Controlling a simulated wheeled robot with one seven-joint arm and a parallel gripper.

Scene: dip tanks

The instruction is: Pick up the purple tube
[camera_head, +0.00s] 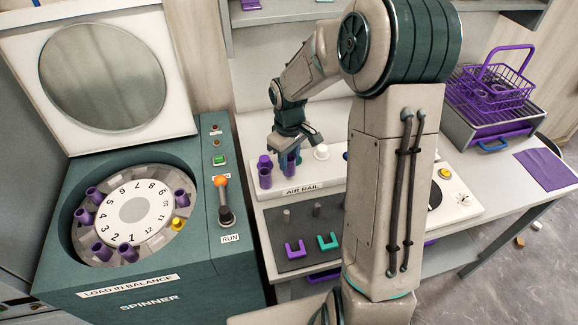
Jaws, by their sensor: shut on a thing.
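My gripper (289,150) points down over the left end of the white air rail and is shut on a purple tube (291,166). The jaws hide much of this tube; I cannot tell whether its foot is still in the rail. Another purple tube (265,175) stands upright just left of my gripper, apart from the held one. More purple tubes (182,198) sit tilted in the spinner's ring (133,209).
The spinner (205,260) stands left with its lid open; its orange-topped lever (223,195) rises near the air rail (334,183). A white cap (321,152) sits right of my gripper. Purple and teal U-shaped pieces lie on the grey mat (310,225). A purple basket (495,90) stands far right.

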